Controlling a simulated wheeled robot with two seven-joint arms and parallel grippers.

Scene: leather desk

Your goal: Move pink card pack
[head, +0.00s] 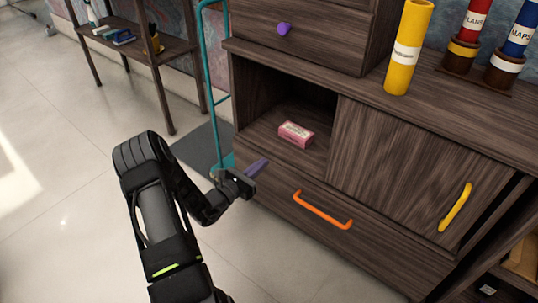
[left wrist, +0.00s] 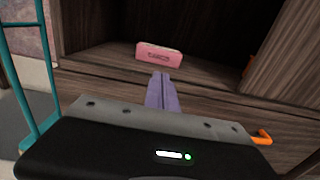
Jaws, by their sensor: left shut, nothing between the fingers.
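The pink card pack (head: 296,134) lies on the floor of the open compartment in the dark wooden cabinet, near its front. It also shows in the left wrist view (left wrist: 158,55), straight beyond the fingertips. My left gripper (head: 257,168) is in front of the cabinet, to the left of the pack and apart from it. Its purple fingers (left wrist: 161,92) are shut with nothing between them and point toward the compartment. My right gripper is not in view.
The sliding door (head: 408,170) with a yellow handle (head: 455,207) covers the cabinet's right side. An orange drawer handle (head: 322,211) sticks out below the compartment. A teal metal frame (head: 206,70) stands left of the cabinet. A yellow tube (head: 409,45) stands on top.

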